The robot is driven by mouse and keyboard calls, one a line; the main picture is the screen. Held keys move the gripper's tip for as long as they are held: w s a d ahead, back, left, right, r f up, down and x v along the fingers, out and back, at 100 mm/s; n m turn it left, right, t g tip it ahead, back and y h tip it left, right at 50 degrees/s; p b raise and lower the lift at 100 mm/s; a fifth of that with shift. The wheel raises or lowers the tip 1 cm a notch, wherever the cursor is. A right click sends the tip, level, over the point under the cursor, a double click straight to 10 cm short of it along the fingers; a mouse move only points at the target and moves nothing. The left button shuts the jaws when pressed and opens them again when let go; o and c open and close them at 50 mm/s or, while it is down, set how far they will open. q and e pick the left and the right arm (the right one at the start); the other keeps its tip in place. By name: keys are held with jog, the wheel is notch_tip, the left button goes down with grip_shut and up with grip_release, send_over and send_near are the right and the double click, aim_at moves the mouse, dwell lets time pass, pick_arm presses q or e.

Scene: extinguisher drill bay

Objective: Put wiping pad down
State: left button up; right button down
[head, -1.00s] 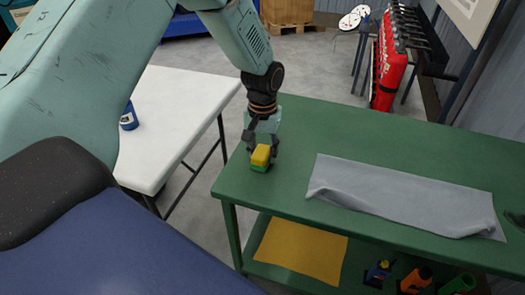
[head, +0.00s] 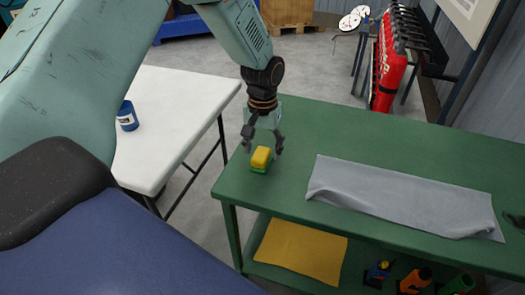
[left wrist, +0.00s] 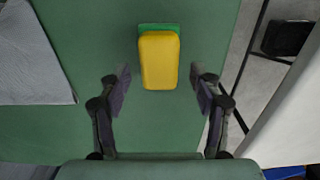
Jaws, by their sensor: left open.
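The wiping pad (head: 261,159) is a small block, yellow on top with a green layer below. It rests on the left end of the green workbench (head: 300,125). My left gripper (head: 263,146) is open just above and behind the pad, its fingers apart from it. In the left wrist view the pad (left wrist: 159,60) lies beyond and between the open fingertips (left wrist: 158,85), with a gap on both sides. My right gripper is not in view.
A grey cloth (head: 400,196) lies on the bench right of the pad. A white table (head: 180,110) with a blue can (head: 127,117) stands at left. A yellow cloth (head: 300,251) and several bottles are on the lower shelf. Red extinguishers (head: 388,70) stand at the back.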

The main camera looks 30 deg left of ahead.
aim_at(262, 151)
pick_arm(q)
notch_tip(262, 151, up, 11)
jog(key=p, duration=0.2)
jog(key=shift+f, duration=0.2)
jog(key=shift+s, duration=0.1)
dwell(0.3)
